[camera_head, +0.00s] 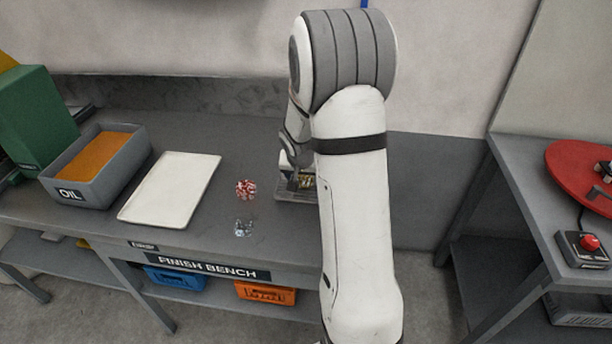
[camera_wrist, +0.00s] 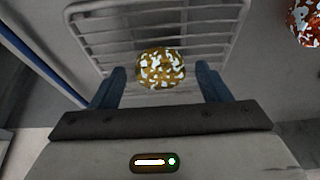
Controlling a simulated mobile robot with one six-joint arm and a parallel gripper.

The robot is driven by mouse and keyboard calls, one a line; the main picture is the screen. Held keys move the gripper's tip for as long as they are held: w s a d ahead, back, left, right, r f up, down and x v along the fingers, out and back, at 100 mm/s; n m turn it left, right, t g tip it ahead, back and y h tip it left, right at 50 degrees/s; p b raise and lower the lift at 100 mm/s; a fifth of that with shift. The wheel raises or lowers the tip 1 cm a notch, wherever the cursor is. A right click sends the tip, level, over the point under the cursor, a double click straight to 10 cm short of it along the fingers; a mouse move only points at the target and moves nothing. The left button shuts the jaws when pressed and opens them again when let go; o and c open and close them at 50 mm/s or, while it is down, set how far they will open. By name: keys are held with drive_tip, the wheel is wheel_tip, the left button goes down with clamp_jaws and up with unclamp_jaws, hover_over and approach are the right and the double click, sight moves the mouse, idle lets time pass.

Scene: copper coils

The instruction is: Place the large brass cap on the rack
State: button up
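The brass cap (camera_wrist: 161,68), rounded with gold and white patches, is between my gripper's two blue fingers in the wrist view. My gripper (camera_wrist: 162,74) is open, with a visible gap on each side of the cap. The wire rack (camera_wrist: 215,13) lies behind and beneath the cap. The cap appears to rest on its bars, though exact contact is unclear. In the head view, the rack (camera_head: 290,194) stands on the bench, partly hidden by my arm. A little of the brass cap (camera_head: 308,182) shows there, and my gripper is mostly hidden.
A red-and-white patterned piece (camera_head: 245,189) and a pale bluish piece (camera_head: 243,228) sit left of the rack. A white tray (camera_head: 172,188) and a grey OIL bin (camera_head: 114,178) are farther left. A side table (camera_head: 520,205) with a red disc (camera_head: 575,172) is at right.

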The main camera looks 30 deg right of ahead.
drive_tip(key=shift+s+r, duration=0.1)
drive_tip(key=shift+r, duration=0.5)
drive_tip(key=v, duration=1.1)
drive_tip(key=s+a+r+n+y, duration=0.1)
drive_tip(key=s+a+n, duration=0.1)
drive_tip(key=s+a, duration=0.2)
drive_tip(key=s+a+r+n, duration=0.2)
drive_tip(key=s+a, duration=0.2)
drive_tip(key=s, duration=0.7)
drive_tip(key=s+a+r+n+g+y, duration=0.1)
drive_tip(key=s+a+r+n, duration=0.1)
drive_tip(key=s+a, duration=0.3)
drive_tip(key=shift+s+n+y, duration=0.3)
drive_tip(key=shift+s+n, duration=0.1)
drive_tip(key=shift+s, duration=0.8)
